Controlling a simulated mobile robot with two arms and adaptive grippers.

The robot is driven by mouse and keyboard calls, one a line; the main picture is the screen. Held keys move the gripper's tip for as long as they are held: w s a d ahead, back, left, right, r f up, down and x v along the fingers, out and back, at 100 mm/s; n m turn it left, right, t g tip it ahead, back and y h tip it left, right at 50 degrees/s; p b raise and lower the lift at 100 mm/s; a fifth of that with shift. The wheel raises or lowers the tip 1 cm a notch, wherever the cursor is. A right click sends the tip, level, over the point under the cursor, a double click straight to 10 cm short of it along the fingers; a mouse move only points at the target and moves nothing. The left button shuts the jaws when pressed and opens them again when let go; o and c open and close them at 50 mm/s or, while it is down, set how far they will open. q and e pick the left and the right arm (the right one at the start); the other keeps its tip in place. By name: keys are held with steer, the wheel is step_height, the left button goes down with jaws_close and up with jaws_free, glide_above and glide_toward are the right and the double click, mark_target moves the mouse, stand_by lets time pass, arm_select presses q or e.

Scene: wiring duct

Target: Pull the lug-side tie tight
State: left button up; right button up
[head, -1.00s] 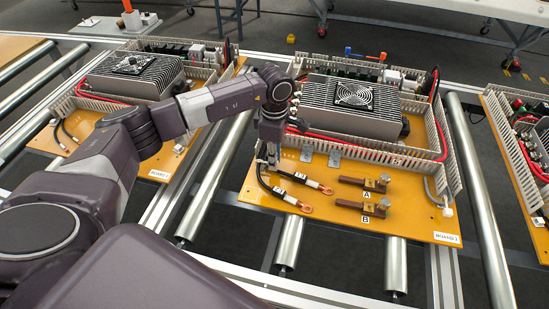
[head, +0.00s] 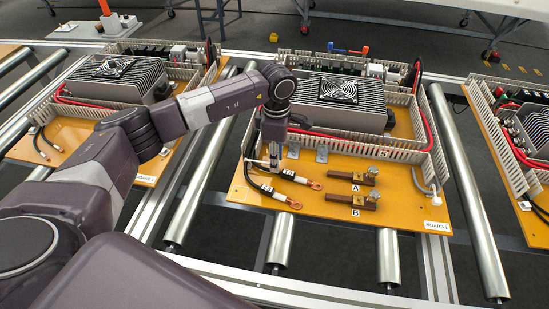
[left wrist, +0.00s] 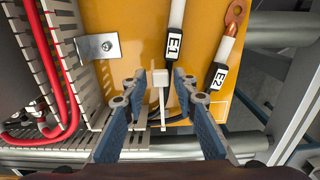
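A white cable tie (left wrist: 160,88) with a square head and a thin tail sits by the black cables in the left wrist view. My left gripper (left wrist: 161,78) is open, its blue fingers on either side of the tie with gaps visible. In the head view this gripper (head: 274,166) is low over the board, beside the cables. The E1 cable (left wrist: 173,45) and the E2 cable (left wrist: 219,72) have white sleeves. A copper lug on E2 (left wrist: 235,16) is in view; both lugs show in the head view. I cannot tell whether the tie encloses both cables. My right gripper is out of view.
The orange board (head: 400,214) carries terminal blocks A (head: 350,177) and B (head: 350,199). A slotted duct wall (left wrist: 60,60) and a metal bracket (left wrist: 98,46) stand left of the fingers. A finned unit with a fan (head: 345,103) is behind the gripper.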

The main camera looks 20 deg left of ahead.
arm_select(q)
steer(key=shift+o, duration=0.3)
step_height(320, 180, up, 12)
stand_by(0.4)
stand_by(0.4)
